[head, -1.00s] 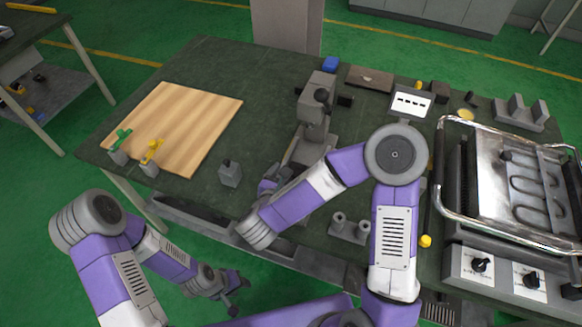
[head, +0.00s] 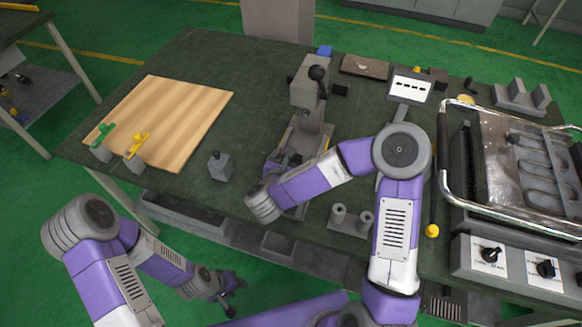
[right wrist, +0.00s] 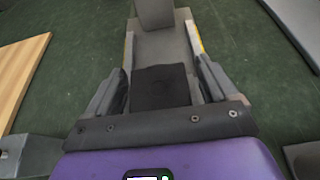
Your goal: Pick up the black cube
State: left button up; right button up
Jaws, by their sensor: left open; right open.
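A black cube (right wrist: 160,87) shows in the right wrist view as a dark square on the grey base of a press-like device. My right gripper (right wrist: 163,84) is open, with a finger on either side of the cube. I cannot tell whether the fingers touch it. In the head view my right gripper (head: 284,160) is at the front of the press base, and I cannot make out the cube there. My left gripper (head: 230,288) is open and empty, low in front of the table, away from the cube.
The grey press (head: 310,95) stands just beyond the right gripper. A small grey block with a black knob (head: 220,166) stands left of it. A wooden board (head: 170,115) lies at left, and a heating device with a metal frame (head: 500,240) stands at right.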

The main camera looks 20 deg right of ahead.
jog(key=shift+w+d+f, duration=0.1)
jog(key=shift+w+d, duration=0.05)
jog(key=c, duration=1.4)
